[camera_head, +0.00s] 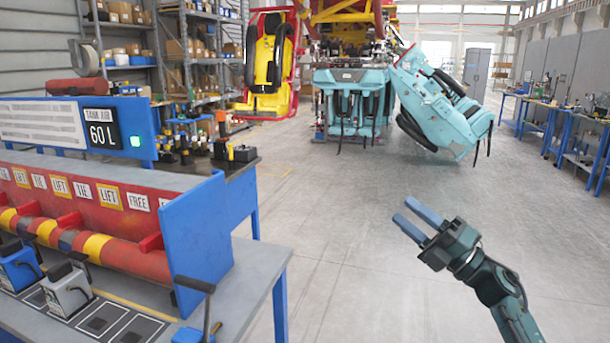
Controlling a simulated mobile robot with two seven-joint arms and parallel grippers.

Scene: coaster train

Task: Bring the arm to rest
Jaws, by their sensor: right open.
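My right gripper (416,220) is at the lower right in the head view, over bare floor. Its two blue fingers are apart with nothing between them, pointing up and to the left. My right arm (500,290) comes in from the bottom right corner. The gripper is clear of the workbench on the left. My left gripper does not show.
A blue-framed workbench (240,290) at the left carries a red panel with labels (90,190) and several lever units. A blue display box (140,130) reads 60 L. Teal coaster seats (440,105) stand ahead. The concrete floor (340,230) between is free.

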